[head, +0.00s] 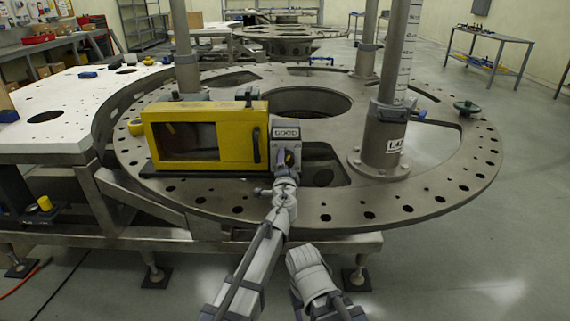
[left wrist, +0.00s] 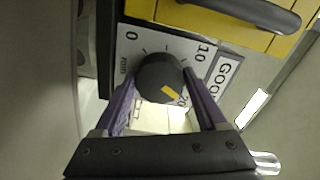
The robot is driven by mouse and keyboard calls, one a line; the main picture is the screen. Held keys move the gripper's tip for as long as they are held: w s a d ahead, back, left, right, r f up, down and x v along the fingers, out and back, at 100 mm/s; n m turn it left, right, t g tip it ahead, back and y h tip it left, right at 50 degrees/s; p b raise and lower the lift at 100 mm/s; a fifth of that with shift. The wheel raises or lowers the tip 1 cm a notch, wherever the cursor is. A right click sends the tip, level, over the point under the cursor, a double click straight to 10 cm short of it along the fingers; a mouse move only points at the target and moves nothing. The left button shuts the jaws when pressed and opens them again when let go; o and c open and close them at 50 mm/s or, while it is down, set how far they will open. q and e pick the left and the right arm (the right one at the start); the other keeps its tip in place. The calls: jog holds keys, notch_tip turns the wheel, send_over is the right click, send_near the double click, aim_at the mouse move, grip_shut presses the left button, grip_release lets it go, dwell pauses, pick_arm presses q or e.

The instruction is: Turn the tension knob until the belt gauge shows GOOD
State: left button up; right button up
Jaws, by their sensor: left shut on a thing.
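The tension knob (left wrist: 155,75) is dark and round with a yellow pointer mark, on a white dial panel (left wrist: 133,45) printed 0, 10 and 20. The yellow mark faces toward the 20. In the head view the knob (head: 289,156) is partly hidden by my gripper. The gauge label (head: 286,133) above it reads GOOD; in the left wrist view the label (left wrist: 224,75) shows only partly. My left gripper (head: 286,170) reaches the knob from the front. In the left wrist view its two purple fingers (left wrist: 160,88) are shut on the knob's sides.
The panel is on a yellow box (head: 190,137) with a dark window and handle, on the large round turret plate (head: 440,195). A grey post (head: 386,135) stands to the right. A white perforated table (head: 60,105) adjoins at left. Open floor lies to the right.

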pick_arm(q)
jog(key=shift+m, duration=1.6)
jog(key=o, duration=1.3)
jog(key=shift+s, duration=0.1)
jog(key=s, duration=0.7)
jog(key=shift+s, duration=0.4)
jog(key=shift+w, duration=0.1)
pick_arm(e)
jog(key=shift+s+d, duration=0.6)
jog(key=shift+s, duration=0.25)
